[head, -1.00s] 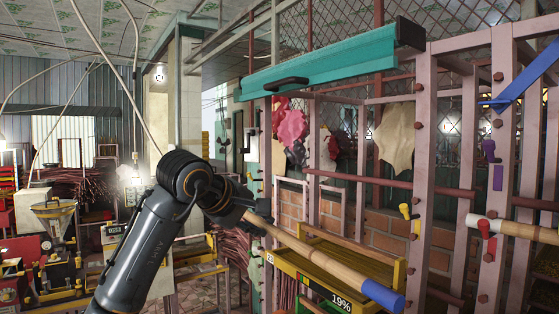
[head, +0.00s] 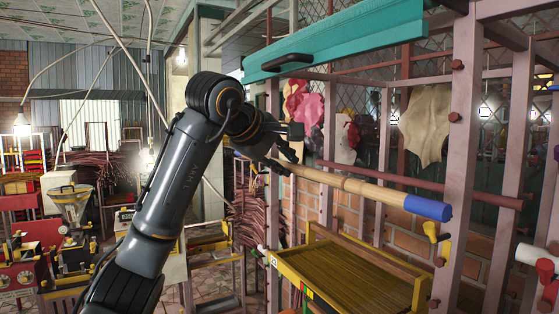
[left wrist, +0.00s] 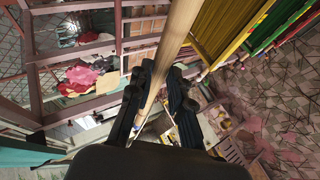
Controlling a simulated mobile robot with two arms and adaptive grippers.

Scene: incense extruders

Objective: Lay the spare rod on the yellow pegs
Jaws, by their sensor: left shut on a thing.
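The spare rod (head: 350,184) is a pale wooden pole with a blue end (head: 428,207). My left gripper (head: 284,160) is shut on it near its other end. The rod slants slightly down to the right in front of the rack, and also shows between the fingers in the left wrist view (left wrist: 178,30). A yellow peg (head: 431,230) sticks out of a pink rack post, just below the blue end in the picture; I cannot tell whether they touch. Another yellow piece (head: 445,249) is beside it. My right gripper is out of view.
A yellow-framed tray (head: 345,278) stands below the rod. Pink posts (head: 463,150) and a dark red crossbar (head: 410,182) lie behind it. A teal beam (head: 350,50) with a black handle spans above.

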